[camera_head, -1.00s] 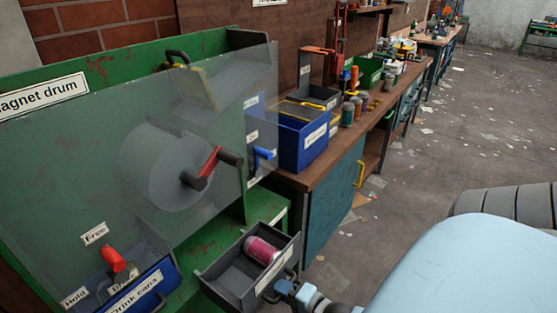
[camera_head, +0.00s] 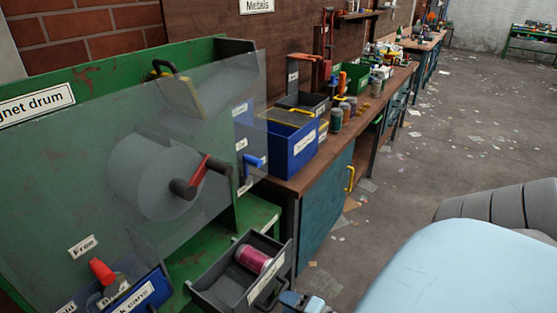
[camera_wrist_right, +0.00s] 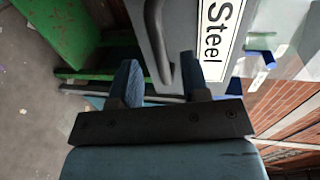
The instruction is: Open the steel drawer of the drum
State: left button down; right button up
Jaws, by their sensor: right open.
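The steel drawer (camera_head: 222,288) is a dark grey open-topped box standing out from the green drum housing (camera_head: 205,268), with its inside visible. A pink-red can (camera_head: 252,259) lies in it. In the right wrist view, the drawer's front (camera_wrist_right: 183,18) bears a "Steel" label, with a dark bar handle (camera_wrist_right: 157,40) beside it. My right gripper (camera_wrist_right: 158,65) is open, its two fingers either side of the handle's near end; I cannot tell whether they touch it. In the head view, only part of my right gripper (camera_head: 292,299) shows at the bottom edge, by the drawer front. My left gripper is out of view.
A clear guard covers the magnet drum (camera_head: 150,175), with a red-and-black crank (camera_head: 205,170) on it. A blue drink-cans bin (camera_head: 148,292) is left of the drawer. A workbench with a blue bin (camera_head: 290,150) stands behind. The floor at right is open, with scattered scraps.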

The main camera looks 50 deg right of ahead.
jog(key=v, duration=0.9)
jog(key=shift+s, duration=0.25)
